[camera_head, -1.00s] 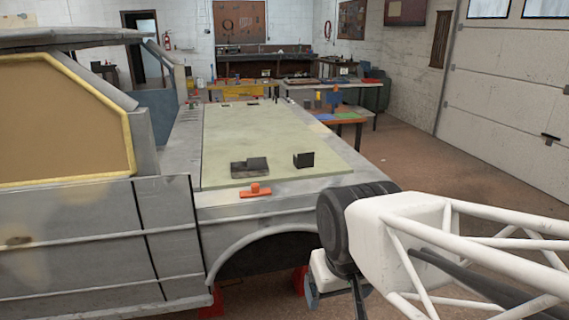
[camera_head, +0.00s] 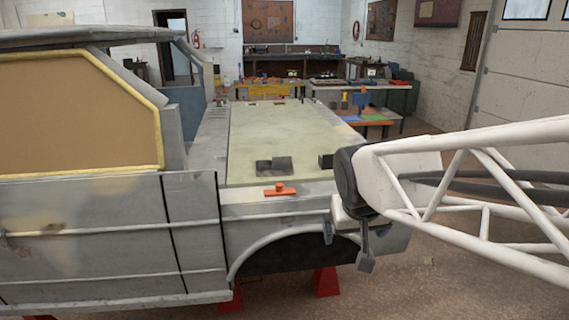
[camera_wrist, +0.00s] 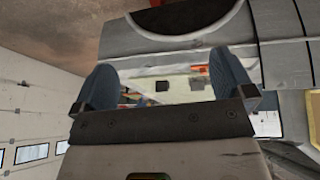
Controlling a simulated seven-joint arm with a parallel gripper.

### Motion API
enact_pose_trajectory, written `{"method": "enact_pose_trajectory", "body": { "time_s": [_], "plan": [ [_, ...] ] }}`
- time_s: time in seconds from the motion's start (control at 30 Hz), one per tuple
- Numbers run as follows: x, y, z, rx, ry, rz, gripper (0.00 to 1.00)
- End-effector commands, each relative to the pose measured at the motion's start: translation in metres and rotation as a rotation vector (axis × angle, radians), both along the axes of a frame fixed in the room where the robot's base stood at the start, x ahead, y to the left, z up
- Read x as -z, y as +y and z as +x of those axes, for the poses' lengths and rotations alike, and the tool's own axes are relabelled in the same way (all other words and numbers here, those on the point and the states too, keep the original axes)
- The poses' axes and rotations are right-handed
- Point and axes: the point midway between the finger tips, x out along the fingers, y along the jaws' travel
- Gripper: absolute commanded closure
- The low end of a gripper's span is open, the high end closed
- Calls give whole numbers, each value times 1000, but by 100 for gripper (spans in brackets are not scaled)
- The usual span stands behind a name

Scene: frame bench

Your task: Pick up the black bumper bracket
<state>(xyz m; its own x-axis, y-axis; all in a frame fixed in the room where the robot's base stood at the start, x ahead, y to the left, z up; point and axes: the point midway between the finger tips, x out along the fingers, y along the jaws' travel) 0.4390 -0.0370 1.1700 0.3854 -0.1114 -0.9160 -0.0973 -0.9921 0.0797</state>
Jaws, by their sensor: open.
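Two dark pieces lie on the pale green top of the vehicle bed (camera_head: 285,135) in the head view. One is a black block (camera_head: 326,161), partly hidden behind my arm. The other is a low dark piece with a raised block (camera_head: 274,166), to its left. I cannot tell for sure which is the bumper bracket. My gripper (camera_head: 347,246) is open and empty, outside the bed beside the wheel arch, nearer than both pieces. In the wrist view my gripper (camera_wrist: 165,76) has its two blue-grey fingers wide apart. Two small dark squares (camera_wrist: 162,85) show beyond them.
An orange-red clamp-like part (camera_head: 280,190) sits on the near bed edge. The grey vehicle side (camera_head: 110,235) and wheel arch (camera_head: 285,240) stand by my gripper. Red stands (camera_head: 327,281) are below. Work tables (camera_head: 365,118) stand behind. The middle of the bed is clear.

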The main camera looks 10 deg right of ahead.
Motion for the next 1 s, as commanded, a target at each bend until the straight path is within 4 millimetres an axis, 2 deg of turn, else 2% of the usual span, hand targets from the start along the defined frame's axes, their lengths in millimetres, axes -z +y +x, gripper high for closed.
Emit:
{"method": "enact_pose_trajectory", "body": {
  "time_s": [0.1, 0.53, 1.0],
  "plan": [
    [-6, -11, 39, 15, -48, -20, 0],
    [-20, -49, 172, 37, -229, -74, 0],
    [-12, -89, 314, 17, -419, -92, 0]
  ]
}}
